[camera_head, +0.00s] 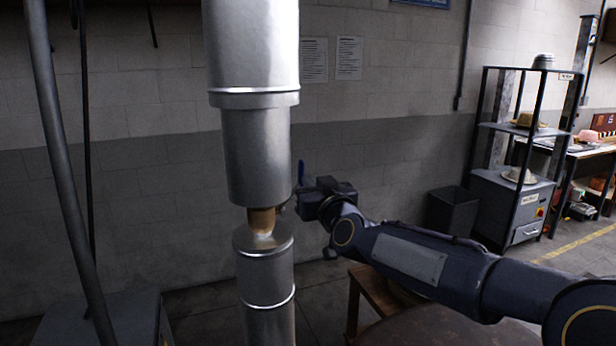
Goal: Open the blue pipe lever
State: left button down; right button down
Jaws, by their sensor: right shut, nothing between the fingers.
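The blue lever (301,170) shows as a small blue upright piece just right of the thick metal pipe (255,160). My right gripper (290,207) is beside the pipe at the height of its narrow brass-coloured section (262,221), just below the lever. Its fingers are small and dark in this view, shut with nothing between them. My gripper's body hides the lower part of the lever, and I cannot tell whether the fingers touch it. My left gripper is not in view.
A slanted grey pipe (62,170) stands at the left. A wooden stool (368,290) is under my right arm. A dark bin (452,211) and a shelf rack (513,128) with hats stand at the right. The brick wall (380,150) is behind.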

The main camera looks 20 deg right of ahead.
aim_at(303, 172)
jog(key=shift+w, duration=0.9)
jog(key=shift+r, duration=0.1)
jog(key=shift+w+d+r+p, duration=0.1)
jog(key=shift+w+r+p, duration=0.3)
jog(key=shift+w, duration=0.2)
jog(key=shift+s+d+r, duration=0.1)
jog(key=shift+r, duration=0.05)
